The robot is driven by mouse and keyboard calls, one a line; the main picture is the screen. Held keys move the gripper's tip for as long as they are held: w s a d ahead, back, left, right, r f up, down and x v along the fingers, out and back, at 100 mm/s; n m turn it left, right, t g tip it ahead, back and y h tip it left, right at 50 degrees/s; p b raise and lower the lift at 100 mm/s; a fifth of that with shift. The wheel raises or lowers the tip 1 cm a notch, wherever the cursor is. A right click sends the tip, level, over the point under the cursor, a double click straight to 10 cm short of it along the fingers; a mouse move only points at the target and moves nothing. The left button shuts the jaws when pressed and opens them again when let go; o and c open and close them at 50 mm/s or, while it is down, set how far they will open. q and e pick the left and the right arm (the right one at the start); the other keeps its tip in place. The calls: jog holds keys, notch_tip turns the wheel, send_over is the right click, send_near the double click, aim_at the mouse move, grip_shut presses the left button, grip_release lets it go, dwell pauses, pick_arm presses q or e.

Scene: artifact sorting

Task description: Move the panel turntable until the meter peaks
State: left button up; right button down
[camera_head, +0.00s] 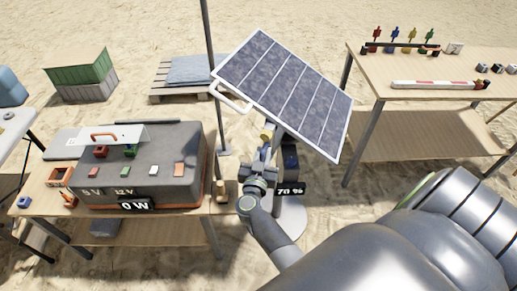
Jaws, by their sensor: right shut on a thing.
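The solar panel (285,85) is tilted on a stand at the centre, with dark cells and a white frame. A white handle (231,99) sticks out at its left edge. The round pale base (290,220) shows partly below. My right gripper (266,146) is under the panel, beside the stand, shut on a part there; a yellow piece (267,134) shows at its tips. My arm hides part of the stand. A second display (290,190) by the stand reads 70 %. My left gripper is out of view.
The grey power box (165,150) stands on a wooden table (40,195) at left with small coloured blocks. A thin dark pole (212,60) stands left of the panel. Another table (410,110) at right holds coloured figures and a red-white bar (435,84). Sand lies around.

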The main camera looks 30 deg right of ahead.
jog(key=shift+s+d+r+n+t+y+p, duration=0.1)
jog(key=shift+s+d+n+t+y+p, duration=0.55)
jog(key=shift+s+d+p, duration=0.3)
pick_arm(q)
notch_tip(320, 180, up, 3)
pick_arm(e)
jog(key=shift+s+a, duration=0.1)
jog(key=c, duration=1.5)
grip_release()
jog(key=shift+o, duration=0.2)
